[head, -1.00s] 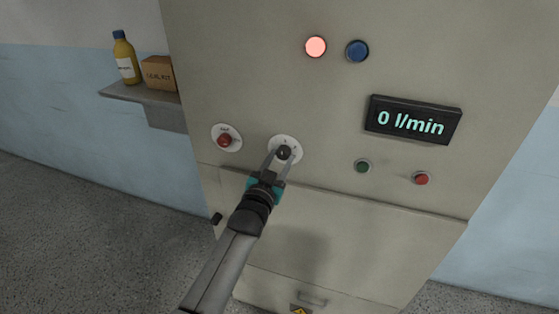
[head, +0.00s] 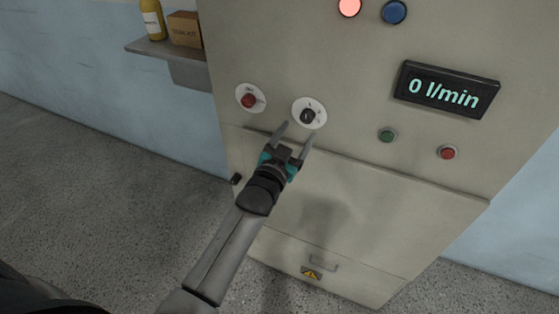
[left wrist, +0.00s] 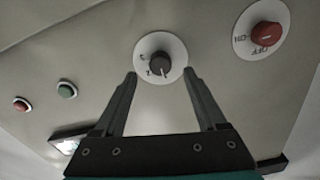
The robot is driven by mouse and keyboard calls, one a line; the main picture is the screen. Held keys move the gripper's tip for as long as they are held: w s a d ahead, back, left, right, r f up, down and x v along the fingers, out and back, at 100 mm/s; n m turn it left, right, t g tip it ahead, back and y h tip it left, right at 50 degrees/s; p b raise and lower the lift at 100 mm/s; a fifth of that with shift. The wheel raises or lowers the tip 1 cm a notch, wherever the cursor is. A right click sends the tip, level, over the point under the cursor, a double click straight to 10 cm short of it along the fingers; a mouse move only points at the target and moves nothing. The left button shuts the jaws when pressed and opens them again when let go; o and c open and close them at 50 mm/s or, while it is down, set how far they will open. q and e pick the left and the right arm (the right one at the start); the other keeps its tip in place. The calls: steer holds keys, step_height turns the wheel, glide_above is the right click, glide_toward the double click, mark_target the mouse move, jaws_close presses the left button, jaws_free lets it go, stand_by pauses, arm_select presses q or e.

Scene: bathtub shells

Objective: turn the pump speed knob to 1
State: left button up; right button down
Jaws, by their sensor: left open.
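The pump speed knob (head: 308,116) is a small dark knob on a round white dial plate on the grey cabinet front. It also shows in the left wrist view (left wrist: 160,66), where a pale pointer line points down in the picture; the dial marks are too small to read surely. My left gripper (head: 297,132) is open and empty, just in front of and below the knob, with its fingers apart from it. The display (head: 446,90) reads 0 l/min. My right gripper is not in view.
A red knob on a white ON/OFF plate (head: 250,99) sits left of the dial. A green button (head: 387,135) and a red button (head: 447,152) sit to the right. A lit lamp (head: 349,7) and a blue one are above. A shelf (head: 160,50) holds a bottle and box.

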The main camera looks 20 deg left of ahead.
arm_select(q)
steer(key=s, duration=1)
steer(key=shift+s+a+b, duration=0.2)
steer(key=shift+s+b, duration=0.1)
steer(key=shift+b, duration=0.05)
steer(key=s+d+f+g+b, duration=0.1)
steer(key=s+f+g+b, duration=0.25)
steer(key=f, duration=0.95)
steer(key=s+f+g+b, duration=0.2)
steer(key=s+f+b, duration=0.15)
steer(key=f, duration=1.05)
steer(key=s+d+f+g+b, duration=0.1)
steer(key=s+f+g+b, duration=0.25)
steer(key=f, duration=0.95)
steer(key=s+a+f+g+b, duration=0.3)
steer(key=s+f+g+b, duration=0.5)
steer(key=s+f, duration=1.6)
steer(key=s, duration=0.5)
steer(key=shift+a+f+y, duration=0.2)
steer(key=shift+f+y, duration=0.1)
steer(key=shift+f, duration=0.1)
steer(key=shift+w, duration=0.1)
